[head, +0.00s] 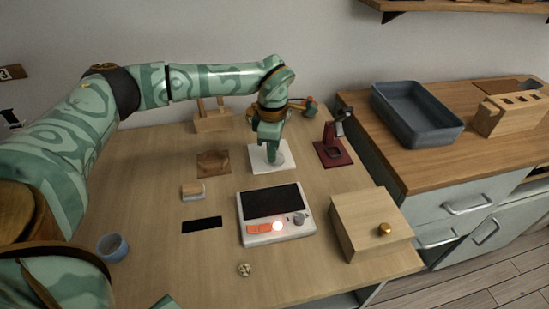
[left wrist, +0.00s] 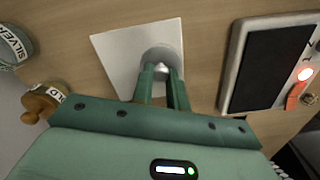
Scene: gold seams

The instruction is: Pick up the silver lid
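The silver lid (left wrist: 160,57) is a round grey disc with a small knob on top. It lies on a white square plate (left wrist: 113,58), which also shows in the head view (head: 258,164). My left gripper (head: 270,158) points down over the plate and mostly covers the lid there. In the left wrist view its two fingertips (left wrist: 161,72) are at the knob with a narrow gap between them. I cannot tell whether they press on it. My right gripper is not clearly in view.
A jar labelled SILVER (left wrist: 14,45) and an orange-brown-topped jar (left wrist: 42,98) stand near the gripper. A dark-red stand (head: 333,152) is right of the plate. A device with a dark screen (head: 272,200) and a wooden box (head: 370,222) are nearer.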

